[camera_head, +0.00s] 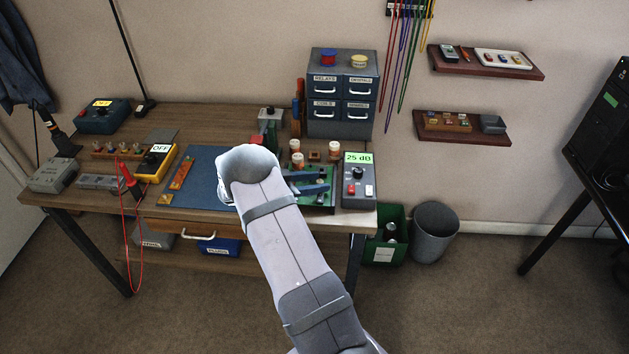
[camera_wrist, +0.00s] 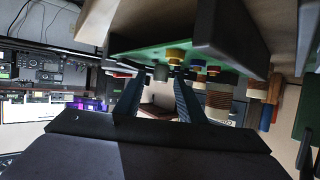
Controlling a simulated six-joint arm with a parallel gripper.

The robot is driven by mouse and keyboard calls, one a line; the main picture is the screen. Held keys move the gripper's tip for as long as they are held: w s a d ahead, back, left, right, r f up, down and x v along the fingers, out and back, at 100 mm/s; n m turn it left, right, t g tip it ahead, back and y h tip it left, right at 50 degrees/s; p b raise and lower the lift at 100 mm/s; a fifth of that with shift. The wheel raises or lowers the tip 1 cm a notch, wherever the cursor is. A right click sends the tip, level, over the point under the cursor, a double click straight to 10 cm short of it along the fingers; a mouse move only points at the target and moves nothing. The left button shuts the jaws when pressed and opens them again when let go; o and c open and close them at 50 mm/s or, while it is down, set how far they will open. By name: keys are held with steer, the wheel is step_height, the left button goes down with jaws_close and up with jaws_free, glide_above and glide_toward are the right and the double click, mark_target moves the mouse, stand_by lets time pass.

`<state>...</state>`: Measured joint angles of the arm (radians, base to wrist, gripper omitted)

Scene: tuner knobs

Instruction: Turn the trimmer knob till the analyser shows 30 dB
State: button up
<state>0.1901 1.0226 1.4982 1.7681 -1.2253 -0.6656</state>
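The analyser (camera_head: 358,188) is a grey box at the right end of the workbench. Its lit green display (camera_head: 358,158) reads 25 dB. The green circuit board (camera_head: 322,201) lies just left of it, partly hidden by my arm and gripper. My gripper (camera_head: 322,180) is low over the board, its two blue fingers apart. In the wrist view my gripper (camera_wrist: 158,77) is open, with a clear gap between the fingers. A small grey cylinder (camera_wrist: 161,73) and a yellow-ringed part (camera_wrist: 176,56) show near the fingertips on the board (camera_wrist: 145,47). I cannot tell which part is the trimmer knob, or whether a finger touches it.
Orange-and-white jars (camera_head: 296,146) and a drawer cabinet (camera_head: 343,105) stand behind the board. A blue mat (camera_head: 200,180) and a yellow meter (camera_head: 157,163) reading OFF lie to the left. A green bin (camera_head: 386,247) stands on the floor at the right.

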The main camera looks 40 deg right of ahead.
jaws_close()
steer(key=shift+g, duration=0.3)
steer(key=shift+w+d+f+m+g+b, duration=0.1)
steer(key=shift+w+m+g+b, duration=0.1)
steer(key=shift+m+g+b, duration=0.65)
steer(key=shift+m+g+y+b, duration=0.35)
steer(key=shift+m+y, duration=0.05)
steer(key=shift+m, duration=0.05)
jaws_free()
